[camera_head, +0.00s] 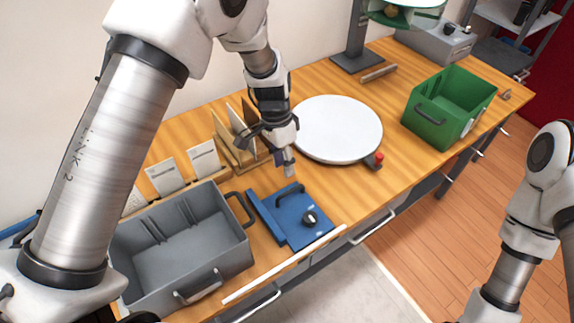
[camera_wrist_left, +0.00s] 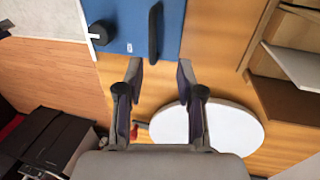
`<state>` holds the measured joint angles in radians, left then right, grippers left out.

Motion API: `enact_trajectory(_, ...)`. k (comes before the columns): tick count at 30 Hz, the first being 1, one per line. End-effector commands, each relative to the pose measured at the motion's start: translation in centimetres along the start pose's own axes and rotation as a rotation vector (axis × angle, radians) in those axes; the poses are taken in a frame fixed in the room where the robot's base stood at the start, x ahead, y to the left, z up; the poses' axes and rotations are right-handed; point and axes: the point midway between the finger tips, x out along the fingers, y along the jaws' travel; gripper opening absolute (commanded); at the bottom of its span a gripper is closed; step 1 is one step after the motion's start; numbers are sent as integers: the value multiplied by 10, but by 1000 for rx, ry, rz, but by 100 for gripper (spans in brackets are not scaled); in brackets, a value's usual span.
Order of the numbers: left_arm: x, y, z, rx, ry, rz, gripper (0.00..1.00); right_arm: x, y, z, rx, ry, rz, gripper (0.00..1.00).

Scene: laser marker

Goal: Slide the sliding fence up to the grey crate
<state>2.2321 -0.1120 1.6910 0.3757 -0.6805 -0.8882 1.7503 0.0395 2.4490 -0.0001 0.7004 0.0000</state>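The sliding fence (camera_head: 300,228) is a blue plate with a raised edge along its left side, a black handle and a black knob. It lies flat on the table, a narrow gap to the right of the grey crate (camera_head: 190,256). In the left wrist view the fence (camera_wrist_left: 128,28) shows at the top, its handle just beyond the fingertips. My left gripper (camera_head: 289,170) points down behind the fence, near its handle. The left wrist view shows this gripper (camera_wrist_left: 160,78) open, its fingers apart with nothing between them. My right gripper is out of view.
A white round disc (camera_head: 338,128) lies behind the fence. Wooden racks with cards (camera_head: 204,158) stand behind the crate. A white strip (camera_head: 285,265) runs along the front edge. A green crate (camera_head: 450,105) stands at the right. Bare table separates disc and fence.

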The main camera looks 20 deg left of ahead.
Motion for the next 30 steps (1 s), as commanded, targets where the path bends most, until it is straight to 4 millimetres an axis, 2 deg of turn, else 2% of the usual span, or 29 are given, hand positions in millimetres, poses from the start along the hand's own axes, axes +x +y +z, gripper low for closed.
enact_trajectory(9, 55, 1, 1, 0, -4, 3, 37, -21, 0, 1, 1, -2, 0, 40)
enact_trajectory(12, 67, 1, 1, -1, -3, 2, 37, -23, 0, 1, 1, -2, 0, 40)
enact_trajectory(20, 74, 0, 0, 0, -1, 0, 37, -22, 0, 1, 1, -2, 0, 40)
enact_trajectory(21, 74, 0, 0, -1, -1, 0, 30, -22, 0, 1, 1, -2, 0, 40)
enact_trajectory(24, 73, 0, 0, -1, -1, 1, 0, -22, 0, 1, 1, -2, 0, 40)
enact_trajectory(30, 74, 1, 1, -1, -3, 2, 0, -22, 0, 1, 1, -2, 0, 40)
